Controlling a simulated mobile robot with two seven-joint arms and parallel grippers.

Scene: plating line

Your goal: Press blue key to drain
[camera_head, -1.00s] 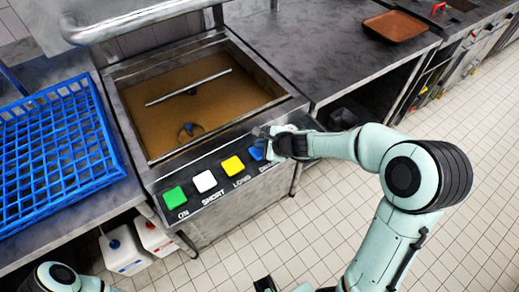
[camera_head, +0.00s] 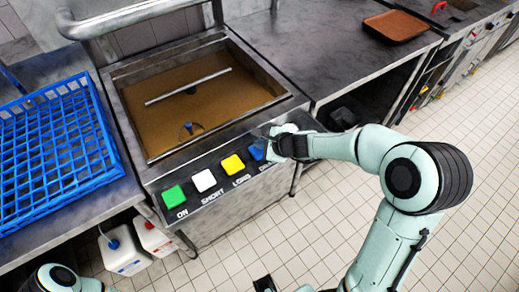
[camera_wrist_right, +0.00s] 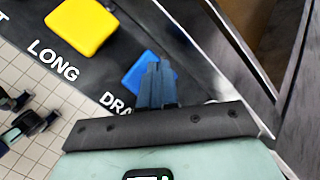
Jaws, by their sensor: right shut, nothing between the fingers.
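The blue key (camera_head: 258,150) is the rightmost key on the front panel of the dishwashing machine (camera_head: 170,170), partly hidden by my right gripper in the head view. In the right wrist view the blue key (camera_wrist_right: 140,72) lies above the "DRA" lettering, with the gripper fingers over its right part. My right gripper (camera_head: 272,143) is shut and empty, its tips at or just above the key; I cannot tell if they touch it. The machine's basin holds brownish water. My left arm shows at the bottom left, but its gripper is not seen.
A yellow LONG key (camera_head: 233,164), a white SHORT key (camera_head: 204,181) and a green ON key (camera_head: 174,198) sit left of the blue key. A blue rack (camera_head: 55,145) stands on the left counter. A brown tray (camera_head: 396,25) lies at the back right.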

